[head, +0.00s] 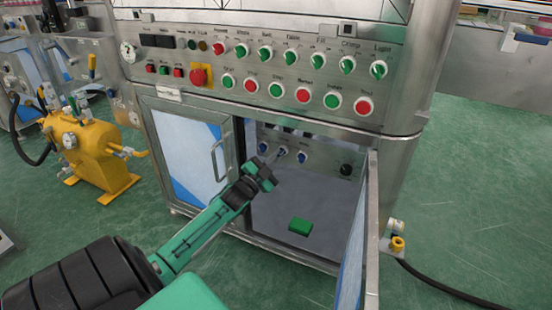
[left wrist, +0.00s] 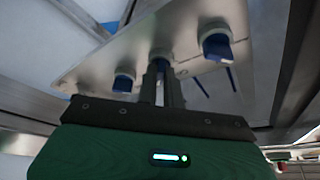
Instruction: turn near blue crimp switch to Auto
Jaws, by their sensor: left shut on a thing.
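Blue switches sit in a row on a metal panel inside the open lower cabinet: a left one (head: 263,148), a middle one (head: 282,152) and a right one (head: 301,157). In the left wrist view the outer two show at the left (left wrist: 123,83) and right (left wrist: 217,47). My left gripper (head: 277,160) reaches into the cabinet, shut on the middle switch. In the left wrist view its fingers (left wrist: 161,82) cover most of that switch. The switch labels are too small to read. My right gripper is not in view.
The open cabinet door (head: 358,240) stands at the right of the opening. A green block (head: 300,226) lies on the cabinet floor (head: 275,210). A black knob (head: 346,170) is at the panel's right. The upper control panel (head: 290,75) overhangs the opening.

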